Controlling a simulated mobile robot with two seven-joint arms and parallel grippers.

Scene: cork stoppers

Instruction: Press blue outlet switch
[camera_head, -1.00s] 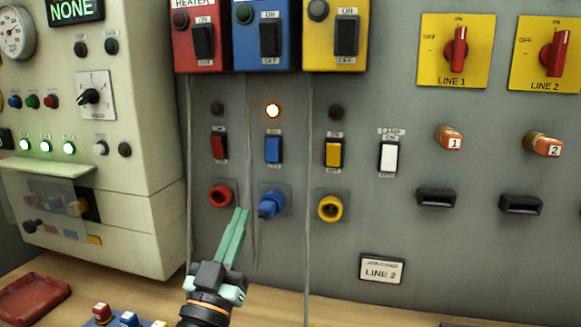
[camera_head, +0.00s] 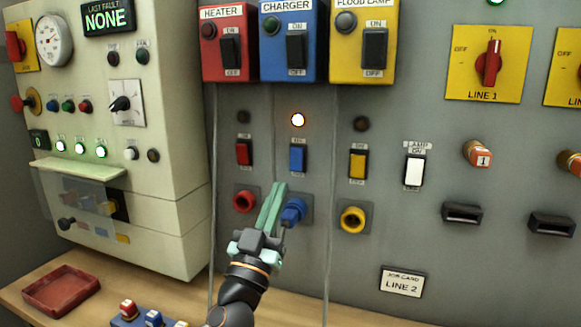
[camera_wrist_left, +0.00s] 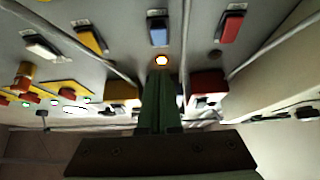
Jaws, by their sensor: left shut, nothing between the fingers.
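The blue outlet switch (camera_head: 297,159) is a small blue rocker on the grey panel, between a red rocker (camera_head: 244,152) and a yellow one (camera_head: 358,164). A lit amber lamp (camera_head: 298,120) is above it. A blue plug (camera_head: 293,212) is in the socket below it. My left gripper (camera_head: 278,188) is shut and empty, its tips just left of the plug and below the switch, apart from the switch in the picture. In the left wrist view the blue switch (camera_wrist_left: 158,31) shows beyond the fingers (camera_wrist_left: 162,100). My right gripper is not in view.
Red, blue and yellow boxes (camera_head: 290,45) hang above. A red socket (camera_head: 245,201) and a yellow socket (camera_head: 353,220) flank the blue plug. Thin grey cables run down the panel between columns. A white lamp switch (camera_head: 414,172) is to the right. A red tray (camera_head: 62,291) lies on the bench.

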